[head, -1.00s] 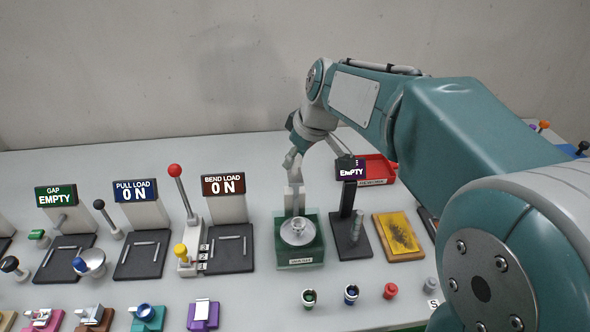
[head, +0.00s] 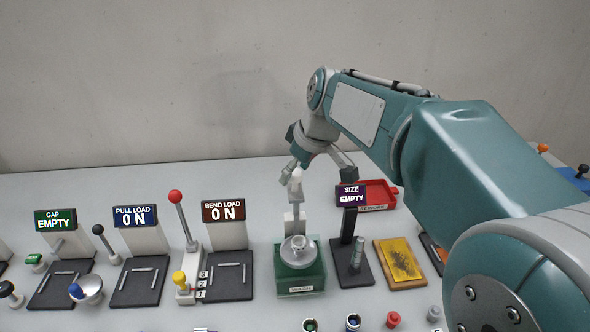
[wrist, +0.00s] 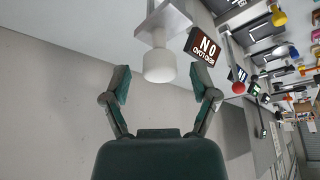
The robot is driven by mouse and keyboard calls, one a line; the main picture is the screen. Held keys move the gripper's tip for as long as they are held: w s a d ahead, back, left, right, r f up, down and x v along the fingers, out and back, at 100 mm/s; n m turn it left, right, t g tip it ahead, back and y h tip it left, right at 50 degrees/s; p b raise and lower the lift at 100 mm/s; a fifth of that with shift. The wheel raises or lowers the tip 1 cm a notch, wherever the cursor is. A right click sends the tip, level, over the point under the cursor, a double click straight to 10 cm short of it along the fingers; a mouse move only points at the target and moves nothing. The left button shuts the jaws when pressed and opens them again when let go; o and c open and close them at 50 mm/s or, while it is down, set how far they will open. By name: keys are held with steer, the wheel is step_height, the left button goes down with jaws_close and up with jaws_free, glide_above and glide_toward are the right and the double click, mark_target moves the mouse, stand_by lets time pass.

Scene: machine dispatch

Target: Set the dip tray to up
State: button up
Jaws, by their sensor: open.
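The dip tray is a round silver dish (head: 297,252) on a white upright post (head: 296,215) with a pale knob (head: 295,184) at its top. The dish sits at the top of a green tank (head: 300,281); I cannot tell whether it is raised clear of it. The tank's front label is too small to read. My gripper (head: 318,164) is open and empty, just above and beside the knob. In the wrist view the pale knob (wrist: 159,66) lies ahead of the open fingers (wrist: 163,90), roughly between their lines and apart from them.
A SIZE EMPTY sign (head: 350,194) on a black stand is close on the right, with a red tray (head: 372,205) behind it. A BEND LOAD stand (head: 224,211) and a red-knobbed lever (head: 176,197) stand left. A yellow pad (head: 399,262) lies right.

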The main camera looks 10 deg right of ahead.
steer(key=v, duration=1.1)
steer(key=shift+r, duration=0.4)
steer(key=shift+s+d, duration=0.1)
steer(key=s+d+f+m+t+h, duration=0.1)
steer(key=s+d+f+m, duration=0.2)
steer(key=s+f, duration=0.5)
steer(key=s+d+f+m+t+h, duration=0.1)
steer(key=s+f+m, duration=0.5)
steer(key=s, duration=0.6)
step_height(320, 180, down, 2)
steer(key=shift+d+f+h, duration=0.1)
steer(key=shift+d+h, duration=0.5)
steer(key=shift+d, duration=0.55)
